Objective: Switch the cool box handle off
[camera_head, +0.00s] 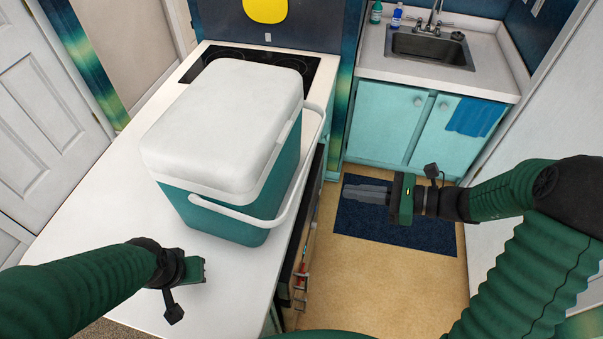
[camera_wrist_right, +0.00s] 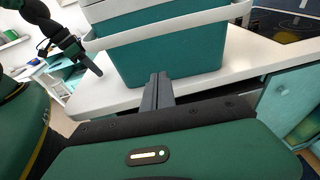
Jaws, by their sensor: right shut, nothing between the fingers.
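The cool box (camera_head: 225,140) has a teal body and a closed white lid, and stands on the white counter. Its white handle (camera_head: 240,216) is swung down around the near and right sides of the body, below the lid. In the right wrist view the handle (camera_wrist_right: 165,30) crosses the teal body (camera_wrist_right: 175,58) as a pale band. My right gripper (camera_head: 347,193) is shut and empty, right of the box and apart from it; its fingers (camera_wrist_right: 158,82) point toward the box. My left gripper (camera_head: 203,270) is over the near counter, in front of the box; its finger opening is unclear.
The white counter (camera_head: 110,190) has bare room left of the box. A black cooktop (camera_head: 290,62) lies behind it. A sink (camera_head: 430,47) and teal cabinets (camera_head: 385,125) stand at the back right. A dark blue mat (camera_head: 370,225) lies on the floor beneath my right gripper.

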